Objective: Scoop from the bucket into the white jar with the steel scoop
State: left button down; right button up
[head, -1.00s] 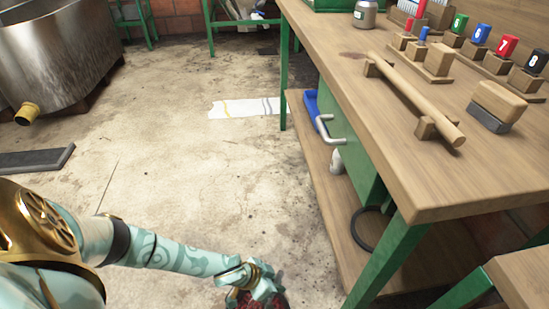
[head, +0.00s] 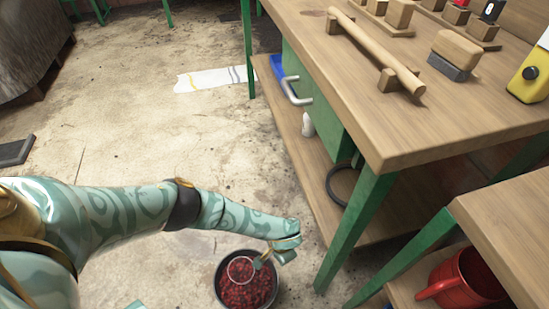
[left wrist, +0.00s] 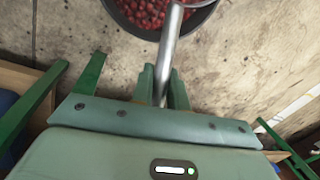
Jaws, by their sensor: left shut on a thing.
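The dark bucket (head: 219,287) of red coffee cherries (head: 245,292) stands on the floor at the bottom middle of the head view. It shows at the top of the left wrist view (left wrist: 121,24). My left gripper (head: 270,257) is at the bucket's right rim, shut on the steel scoop's handle (left wrist: 171,42). The scoop's round end (head: 242,269) is over the cherries; whether it touches them I cannot tell. A small white thing (head: 308,125) stands on the bench's lower shelf; I cannot tell if it is the white jar. My right gripper is not in view.
The wooden bench (head: 400,130) with green legs stands right of the bucket. A second wooden surface (head: 510,225) is at the lower right, with a red jug (head: 465,285) beneath. A black ring (head: 340,185) hangs by the bench shelf. Concrete floor left of the bench is mostly open.

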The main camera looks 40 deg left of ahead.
pick_arm(q)
jog(key=shift+r, duration=0.1)
notch_tip(320, 180, up, 5)
jog(key=p, duration=0.3)
jog(key=shift+r+p, duration=0.1)
jog(key=shift+p, duration=0.2)
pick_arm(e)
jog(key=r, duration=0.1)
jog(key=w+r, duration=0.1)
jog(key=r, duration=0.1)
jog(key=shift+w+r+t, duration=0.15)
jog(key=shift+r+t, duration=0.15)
pick_arm(q)
jog(key=shift+f, duration=0.2)
jog(key=shift+r, duration=0.1)
